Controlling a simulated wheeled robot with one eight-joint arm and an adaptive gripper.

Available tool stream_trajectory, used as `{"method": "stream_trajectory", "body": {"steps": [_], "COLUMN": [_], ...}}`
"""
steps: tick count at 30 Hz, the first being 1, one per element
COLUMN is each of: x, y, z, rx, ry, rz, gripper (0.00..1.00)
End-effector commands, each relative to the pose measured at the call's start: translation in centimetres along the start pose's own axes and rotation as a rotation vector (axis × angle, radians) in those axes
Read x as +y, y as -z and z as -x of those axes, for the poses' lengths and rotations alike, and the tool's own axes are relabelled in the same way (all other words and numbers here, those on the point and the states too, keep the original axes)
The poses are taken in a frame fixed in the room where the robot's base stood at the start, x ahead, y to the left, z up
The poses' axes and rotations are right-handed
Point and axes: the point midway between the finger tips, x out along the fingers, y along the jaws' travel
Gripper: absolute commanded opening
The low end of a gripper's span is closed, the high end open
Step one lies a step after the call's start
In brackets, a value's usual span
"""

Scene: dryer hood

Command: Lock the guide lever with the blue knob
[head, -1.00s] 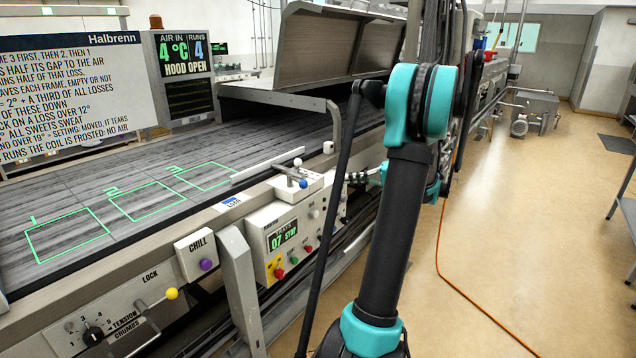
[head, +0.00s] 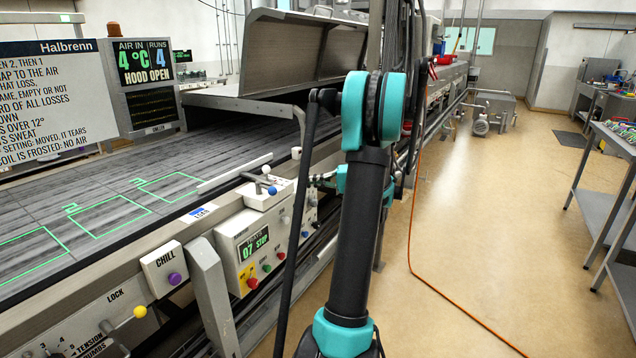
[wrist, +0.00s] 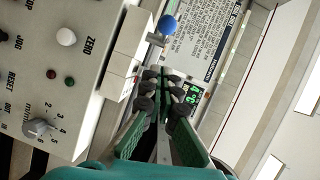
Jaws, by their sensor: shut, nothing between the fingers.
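The blue knob (head: 272,190) sits at the end of a short lever on a white block (head: 262,196) at the conveyor's near side rail. The guide bar (head: 235,172) lies across the belt beyond it, with white knobs near it. In the wrist view the blue knob (wrist: 168,24) stands near the top, beside the white block (wrist: 128,52). My gripper (wrist: 162,80) is shut and empty, its dark fingers apart from the knob and below it in that picture. In the head view my upper arm hides much of my gripper.
A control box (head: 248,248) with buttons and a display is below the lever. The CHILL box (head: 165,265) with a purple knob and the yellow LOCK knob (head: 140,311) are further left. The raised hood (head: 290,50) stands behind.

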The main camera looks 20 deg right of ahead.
Motion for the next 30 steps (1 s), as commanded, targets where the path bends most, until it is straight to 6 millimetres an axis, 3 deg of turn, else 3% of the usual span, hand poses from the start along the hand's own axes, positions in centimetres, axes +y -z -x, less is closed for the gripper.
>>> {"method": "stream_trajectory", "body": {"steps": [6, 12, 30], "x": [0.0, 0.0, 0.0], "y": [-0.1, -2.1, -2.9], "z": [-4.4, -6.0, -6.7], "rx": [-0.003, -0.001, 0.004], "ry": [0.000, 0.000, -0.001], "rz": [0.000, 0.000, 0.000], "gripper": [0.00, 0.00, 0.00]}}
